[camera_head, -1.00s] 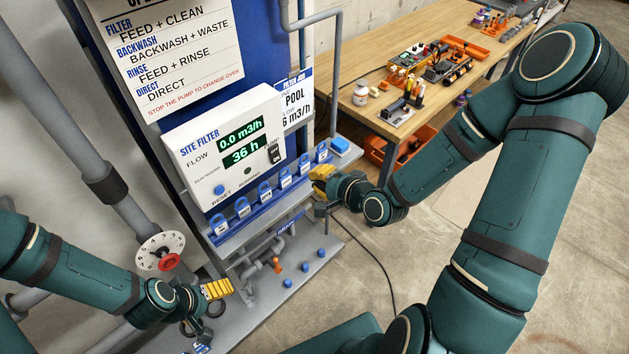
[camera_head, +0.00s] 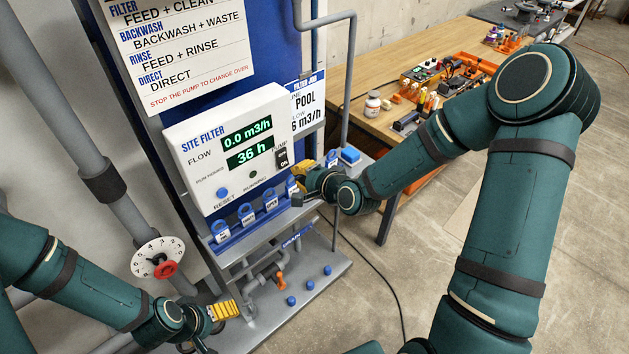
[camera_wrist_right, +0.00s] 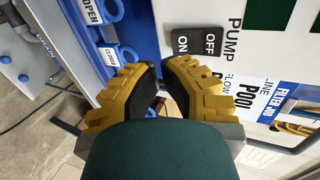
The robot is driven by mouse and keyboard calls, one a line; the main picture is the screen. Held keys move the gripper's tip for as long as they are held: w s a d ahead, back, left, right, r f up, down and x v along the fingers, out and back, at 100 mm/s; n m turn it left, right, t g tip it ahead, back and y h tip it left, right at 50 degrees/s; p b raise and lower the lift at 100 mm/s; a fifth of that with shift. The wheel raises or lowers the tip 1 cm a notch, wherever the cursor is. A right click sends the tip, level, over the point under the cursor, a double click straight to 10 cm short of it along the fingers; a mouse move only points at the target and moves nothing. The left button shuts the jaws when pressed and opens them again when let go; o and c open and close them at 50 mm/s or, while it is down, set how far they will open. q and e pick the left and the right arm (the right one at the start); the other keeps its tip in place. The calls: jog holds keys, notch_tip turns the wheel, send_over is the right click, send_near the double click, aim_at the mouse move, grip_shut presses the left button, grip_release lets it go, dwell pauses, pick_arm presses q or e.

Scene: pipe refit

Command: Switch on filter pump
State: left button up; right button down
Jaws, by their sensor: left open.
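The pump switch (camera_head: 281,158) is a black rocker at the right end of the white site filter panel (camera_head: 188,160). In the right wrist view the switch (camera_wrist_right: 196,43) shows OFF and ON halves. The panel display (camera_head: 247,144) reads 0.0 m3/h and 36 h, and the running lamp (camera_head: 252,174) looks dark. My right gripper (camera_head: 299,180) is just below and right of the switch, apart from it. In the wrist view its yellow fingertips (camera_wrist_right: 161,70) nearly meet, with nothing between them, below the switch. My left gripper (camera_head: 225,311) is open and empty low at the left.
A row of blue tags (camera_head: 246,213) hangs on the ledge under the panel. A dial with a red knob (camera_head: 163,268) is at the left. A grey pipe (camera_head: 349,80) runs down beside the panel. A wooden bench (camera_head: 372,125) with tools stands behind my right arm.

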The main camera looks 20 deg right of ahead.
aim_at(287, 161)
jog(key=w, duration=0.1)
jog(key=w+a, duration=0.1)
jog(key=w, duration=0.1)
jog(key=shift+w+f, duration=0.1)
jog(key=shift+f, duration=0.05)
dwell(0.3)
jog(key=shift+w+a+t+b, duration=0.15)
jog(key=shift+w+t+b, duration=0.15)
jog(key=shift+b, duration=0.45)
jog(key=shift+r+p, duration=0.45)
jog(key=shift+r, duration=0.4)
